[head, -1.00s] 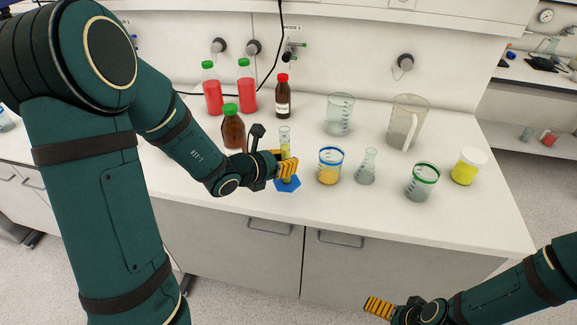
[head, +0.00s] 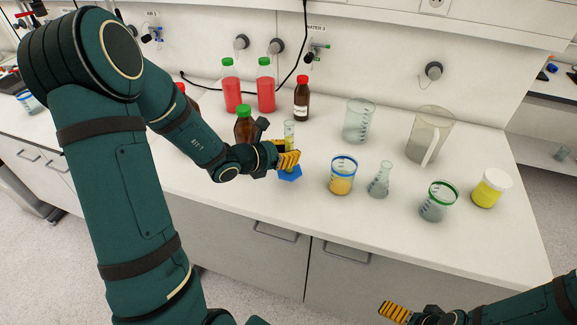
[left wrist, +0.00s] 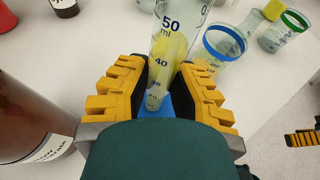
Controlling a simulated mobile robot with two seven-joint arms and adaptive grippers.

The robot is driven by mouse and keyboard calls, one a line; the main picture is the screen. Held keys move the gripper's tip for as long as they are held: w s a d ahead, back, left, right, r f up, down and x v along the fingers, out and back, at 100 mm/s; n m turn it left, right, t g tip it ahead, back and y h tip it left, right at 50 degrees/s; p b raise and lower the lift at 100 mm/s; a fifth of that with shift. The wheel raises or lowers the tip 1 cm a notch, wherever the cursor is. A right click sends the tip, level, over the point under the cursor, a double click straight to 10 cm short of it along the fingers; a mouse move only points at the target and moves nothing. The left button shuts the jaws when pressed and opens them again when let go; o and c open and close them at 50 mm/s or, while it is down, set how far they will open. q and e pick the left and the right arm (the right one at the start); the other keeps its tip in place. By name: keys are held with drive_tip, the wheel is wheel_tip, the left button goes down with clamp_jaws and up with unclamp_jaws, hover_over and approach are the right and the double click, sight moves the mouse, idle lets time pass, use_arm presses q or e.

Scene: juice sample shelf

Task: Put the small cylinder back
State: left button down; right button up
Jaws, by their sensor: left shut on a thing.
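In the left wrist view the cylinder (left wrist: 172,50) shows a 50 ml mark and sits between the fingers (left wrist: 160,90). Whether the base touches the bench is hard to tell. My right gripper (head: 392,312) is low at the bottom right, in front of the bench, apart from everything; its finger gap is unclear.
A blue-rimmed beaker (head: 342,176), a flask (head: 380,182), a green-rimmed beaker (head: 437,203) and a yellow jar (head: 490,190) stand to the right. A brown bottle (head: 243,128) is close behind my left gripper. A large beaker (head: 359,121) and a pitcher (head: 428,135) stand farther back.

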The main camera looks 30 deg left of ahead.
sight(288, 171)
use_arm(q)
drive_tip(key=shift+f+b, duration=0.35)
drive_tip(key=shift+f, duration=1.65)
drive_tip(key=shift+f, duration=0.15)
drive_tip(key=c, duration=1)
unclamp_jaws()
drive_tip(key=shift+o, duration=0.2)
drive_tip(key=shift+r, duration=0.25)
drive_tip(key=p+v, duration=0.1)
drive_tip(key=v, duration=1.1)
